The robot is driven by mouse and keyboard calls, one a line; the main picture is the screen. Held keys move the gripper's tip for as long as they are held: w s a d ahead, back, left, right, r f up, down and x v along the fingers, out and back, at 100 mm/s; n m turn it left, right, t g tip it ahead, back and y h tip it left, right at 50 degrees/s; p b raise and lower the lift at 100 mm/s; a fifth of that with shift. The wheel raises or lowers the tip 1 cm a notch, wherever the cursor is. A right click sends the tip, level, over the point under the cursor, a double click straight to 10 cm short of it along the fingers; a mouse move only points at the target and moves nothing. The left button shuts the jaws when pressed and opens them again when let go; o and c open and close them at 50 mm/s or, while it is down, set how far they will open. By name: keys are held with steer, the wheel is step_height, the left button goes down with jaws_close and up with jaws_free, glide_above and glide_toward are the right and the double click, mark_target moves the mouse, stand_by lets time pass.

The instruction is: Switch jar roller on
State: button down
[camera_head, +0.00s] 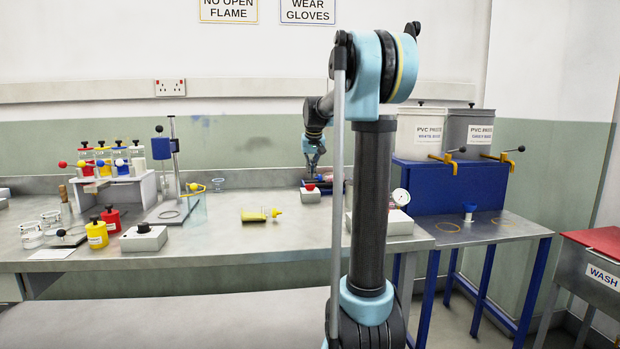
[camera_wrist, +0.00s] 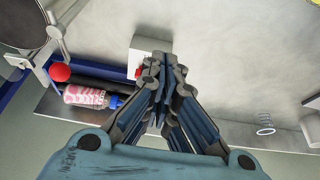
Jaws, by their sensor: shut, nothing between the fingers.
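The jar roller is a blue frame with dark rollers; its blue end shows beside my arm in the head view (camera_head: 347,184), partly hidden. In the wrist view a jar with a pink-and-white label and blue cap (camera_wrist: 92,97) lies on its side on the rollers. A small white box with a red top (camera_head: 310,195) stands on the bench in front of the roller; it also shows in the wrist view (camera_wrist: 146,46), partly covered by my fingertips. My gripper (camera_head: 314,170) is shut and empty, pointing down above the roller and box area. Contact cannot be told.
A red ball knob (camera_wrist: 60,72) stands beside the roller's left end in the wrist view. A gauge (camera_head: 400,197) stands right of my arm. A stand (camera_head: 172,165) and colored bottles are left. The middle bench is mostly clear.

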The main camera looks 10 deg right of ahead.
mark_target(309, 192)
steer(key=x, duration=0.8)
steer(key=shift+w+f, duration=0.15)
steer(key=shift+f, duration=0.25)
steer(key=shift+w+r, duration=0.1)
steer(key=shift+w, duration=1.8)
steer(key=shift+d, duration=0.1)
